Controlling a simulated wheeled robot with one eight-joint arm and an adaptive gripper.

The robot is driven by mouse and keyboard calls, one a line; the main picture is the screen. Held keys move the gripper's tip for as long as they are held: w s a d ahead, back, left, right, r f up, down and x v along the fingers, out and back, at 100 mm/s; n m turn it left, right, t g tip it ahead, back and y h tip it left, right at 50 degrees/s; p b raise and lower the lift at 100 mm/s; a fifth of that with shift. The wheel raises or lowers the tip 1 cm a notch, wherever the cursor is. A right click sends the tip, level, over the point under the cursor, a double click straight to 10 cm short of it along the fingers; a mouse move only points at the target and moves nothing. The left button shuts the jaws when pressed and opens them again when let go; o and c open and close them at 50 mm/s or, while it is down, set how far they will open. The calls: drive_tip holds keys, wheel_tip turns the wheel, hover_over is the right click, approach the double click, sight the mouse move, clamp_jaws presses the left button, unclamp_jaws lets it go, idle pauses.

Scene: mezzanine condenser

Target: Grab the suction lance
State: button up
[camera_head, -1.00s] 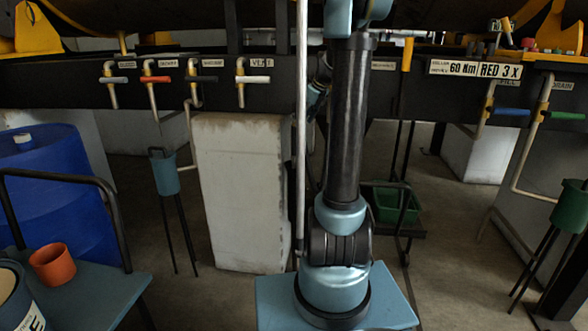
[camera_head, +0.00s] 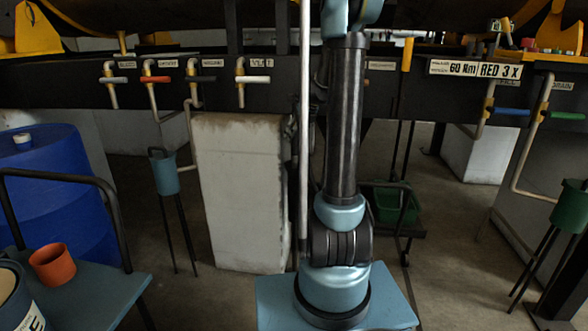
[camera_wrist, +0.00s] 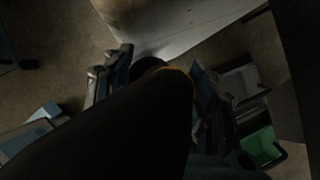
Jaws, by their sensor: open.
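A slim pale pole (camera_head: 304,130) stands upright in front of my arm in the head view, running off the top edge. It may be the suction lance; I cannot tell for sure. In the wrist view, my gripper (camera_wrist: 160,62) has its two fingers spread apart. A thick dark shape (camera_wrist: 125,120) with a yellow edge at its far end reaches up between them. I cannot tell what it is or whether it touches a finger. In the head view my gripper is mostly hidden behind the arm, and only dark parts show beside the pole.
A pale block (camera_head: 240,200) stands left of my arm and shows in the wrist view (camera_wrist: 170,25). A green crate (camera_head: 392,205) sits behind the arm on the right. A dark beam with labelled valves (camera_head: 245,80) crosses behind. A blue drum (camera_head: 60,190) stands left.

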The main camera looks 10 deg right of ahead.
drive_tip(key=shift+c, duration=0.3)
clamp_jaws()
drive_tip(key=shift+r, duration=0.15)
